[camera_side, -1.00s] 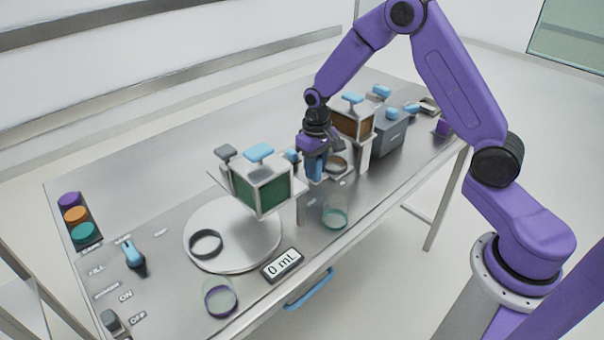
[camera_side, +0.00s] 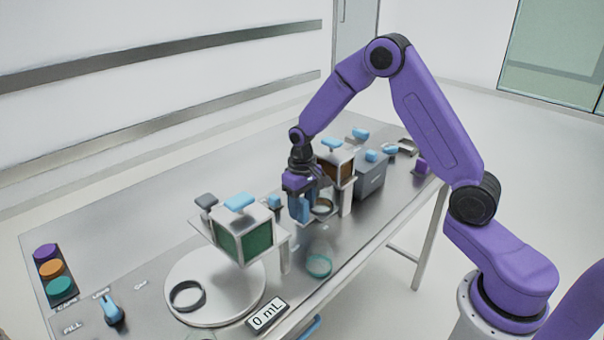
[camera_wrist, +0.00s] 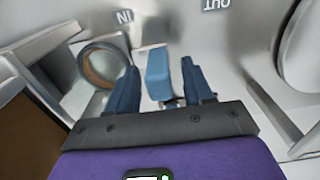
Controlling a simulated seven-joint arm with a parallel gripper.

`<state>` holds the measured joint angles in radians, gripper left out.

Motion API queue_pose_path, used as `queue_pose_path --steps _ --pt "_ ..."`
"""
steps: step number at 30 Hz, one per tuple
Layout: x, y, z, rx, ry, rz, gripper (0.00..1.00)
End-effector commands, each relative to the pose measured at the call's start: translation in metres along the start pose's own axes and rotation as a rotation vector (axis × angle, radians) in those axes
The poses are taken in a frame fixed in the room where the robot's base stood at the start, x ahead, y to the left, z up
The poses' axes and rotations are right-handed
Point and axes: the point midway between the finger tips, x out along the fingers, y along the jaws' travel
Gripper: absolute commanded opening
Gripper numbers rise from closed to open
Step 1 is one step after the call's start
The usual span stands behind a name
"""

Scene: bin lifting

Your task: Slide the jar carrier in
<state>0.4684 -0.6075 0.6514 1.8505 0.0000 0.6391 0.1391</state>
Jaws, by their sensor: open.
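In the wrist view a blue upright handle block (camera_wrist: 158,75), which looks like the jar carrier's handle, stands between the two blue fingers of my gripper (camera_wrist: 159,68). The gripper is open, with a gap on each side of the block. A round jar rim (camera_wrist: 88,55) with a brown inside sits left of the fingers, beside the IN label (camera_wrist: 124,16). In the side view my gripper (camera_side: 301,212) points down at the bench, just left of the round jar (camera_side: 323,207). The handle is hidden there behind the fingers.
The OUT label (camera_wrist: 216,4) lies right of the handle. A green-filled dispenser (camera_side: 243,240) stands left of my gripper, a brown-filled one (camera_side: 344,168) behind it right. A grey box (camera_side: 371,180) stands farther right. A clear jar (camera_side: 319,266) stands in front on the bench.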

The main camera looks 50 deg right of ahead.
Motion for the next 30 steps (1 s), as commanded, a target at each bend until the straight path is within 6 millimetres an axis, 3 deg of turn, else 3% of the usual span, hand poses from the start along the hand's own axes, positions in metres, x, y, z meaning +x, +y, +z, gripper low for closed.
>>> queue_pose_path --steps 18,24,30 --pt "-0.126 0.000 -0.001 0.000 0.006 -0.001 0.51" --pt "-0.151 0.000 0.000 0.000 0.003 0.000 0.51" --pt "-0.160 0.000 0.000 0.000 0.001 0.000 0.51"
